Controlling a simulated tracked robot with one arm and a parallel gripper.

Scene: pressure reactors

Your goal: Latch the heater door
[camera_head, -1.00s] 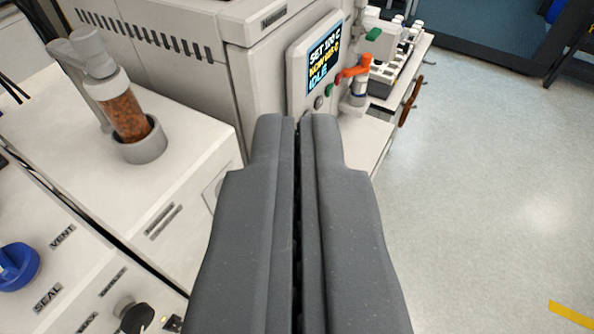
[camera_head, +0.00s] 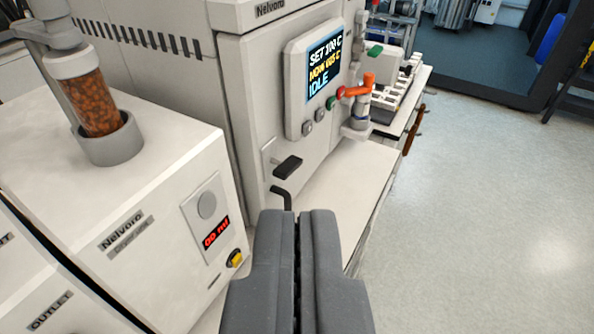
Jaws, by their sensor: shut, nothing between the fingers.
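The heater is a white cabinet with a vented side and a screen (camera_head: 325,66) reading SET 100 C and IDLE. On its front below the screen, a black lever (camera_head: 288,167) sits on a pale plate, and a bent black handle (camera_head: 283,195) lies just under it. I cannot tell which part is the door's edge or whether the door is fully closed. My gripper (camera_head: 297,213) is shut and empty. In the picture its tips are just below the bent handle and overlap its lower end; contact cannot be told.
A white unit (camera_head: 120,190) with a small red display and a yellow knob (camera_head: 237,259) stands close on the left, with a tube of brown granules (camera_head: 92,105) on top. An orange-handled valve (camera_head: 362,88) stands right of the screen. The floor at right is clear.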

